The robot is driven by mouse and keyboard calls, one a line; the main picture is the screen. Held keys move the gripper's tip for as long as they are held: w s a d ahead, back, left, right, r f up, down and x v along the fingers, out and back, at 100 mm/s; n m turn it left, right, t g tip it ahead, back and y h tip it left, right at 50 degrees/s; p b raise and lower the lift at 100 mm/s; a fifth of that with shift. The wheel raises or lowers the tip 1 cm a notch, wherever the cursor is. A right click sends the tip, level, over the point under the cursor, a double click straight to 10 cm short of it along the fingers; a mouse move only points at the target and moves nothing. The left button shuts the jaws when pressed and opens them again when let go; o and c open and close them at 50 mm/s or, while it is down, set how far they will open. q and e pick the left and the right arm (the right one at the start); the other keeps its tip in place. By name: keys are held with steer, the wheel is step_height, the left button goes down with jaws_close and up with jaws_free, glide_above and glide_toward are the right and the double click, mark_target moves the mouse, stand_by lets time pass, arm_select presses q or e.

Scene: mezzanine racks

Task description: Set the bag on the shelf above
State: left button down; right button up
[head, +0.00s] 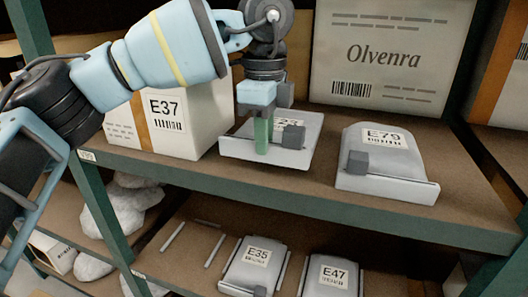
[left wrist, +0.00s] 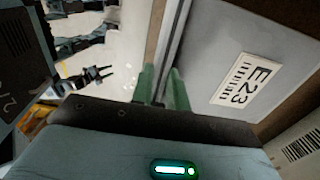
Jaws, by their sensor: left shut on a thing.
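The grey bag labelled E23 (head: 300,137) is on the upper shelf (head: 300,188), between a white box and another bag. It lies nearly flat, and I cannot tell if its whole underside touches the board. My left gripper (head: 262,135) points down at the bag's front edge, its green fingers shut on it. In the left wrist view the fingers (left wrist: 162,90) close on the edge beside the E23 label (left wrist: 243,80). Part of the bag's label is hidden by the gripper. A small dark jaw-like part, perhaps my right gripper (left wrist: 98,75), shows far off in the left wrist view.
The white E37 box (head: 190,130) stands left of the bag, the E79 bag (head: 385,160) right, and the Olvenra box (head: 390,50) behind. Below are the E35 bag (head: 253,265), the E47 bag (head: 332,275) and an empty railed place. A green post (head: 110,205) stands at left.

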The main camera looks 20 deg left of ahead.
mark_target(264, 161)
arm_select(q)
steer(key=shift+f, duration=1.75)
steer(key=c, duration=1.4)
jaws_free()
steer(key=shift+f, duration=0.15)
steer(key=shift+o, duration=0.2)
step_height(264, 161, up, 12)
steer(key=shift+s+r, duration=0.1)
steer(key=shift+r, duration=0.05)
